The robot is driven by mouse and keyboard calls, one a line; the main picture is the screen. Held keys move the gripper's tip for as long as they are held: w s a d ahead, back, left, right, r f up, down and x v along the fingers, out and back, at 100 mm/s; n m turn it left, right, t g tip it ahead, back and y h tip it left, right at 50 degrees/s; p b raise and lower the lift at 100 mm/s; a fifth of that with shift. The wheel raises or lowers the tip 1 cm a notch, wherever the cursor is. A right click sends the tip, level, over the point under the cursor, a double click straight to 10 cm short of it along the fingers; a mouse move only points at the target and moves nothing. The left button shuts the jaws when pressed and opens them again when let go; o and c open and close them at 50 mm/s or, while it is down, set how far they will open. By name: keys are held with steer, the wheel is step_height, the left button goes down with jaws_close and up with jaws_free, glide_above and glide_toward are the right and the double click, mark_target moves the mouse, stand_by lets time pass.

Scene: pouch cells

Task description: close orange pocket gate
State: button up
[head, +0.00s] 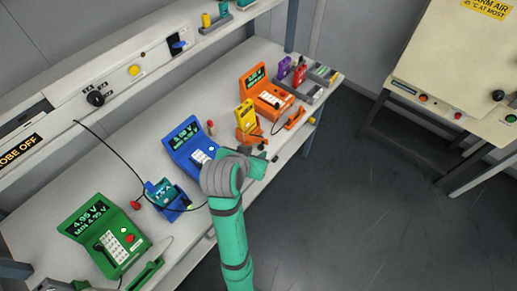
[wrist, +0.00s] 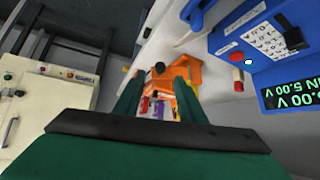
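The yellow pouch cell (head: 246,114) stands in an orange pocket (head: 250,134) near the table's front edge, left of the orange tester (head: 265,92). Another low orange piece (head: 295,118) lies right of it; I cannot tell which orange part is the gate. My gripper (head: 259,162) is just in front of the pocket, at the table edge, and partly hidden by my arm. In the wrist view, my gripper (wrist: 158,98) has its two green fingers apart with a gap between them. Orange parts (wrist: 183,72) show beyond the fingers, partly covered by them.
The blue tester (head: 188,143) stands close left of my gripper. A blue pocket (head: 178,211) with a teal cell and a green tester (head: 103,238) stand further left. Purple (head: 283,68) and red (head: 299,74) cells stand at the far right in a grey tray (head: 318,92).

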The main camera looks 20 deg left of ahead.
mark_target(260, 148)
steer(key=x, duration=0.6)
steer(key=shift+w+f, duration=0.15)
steer(key=shift+f, duration=0.1)
jaws_close()
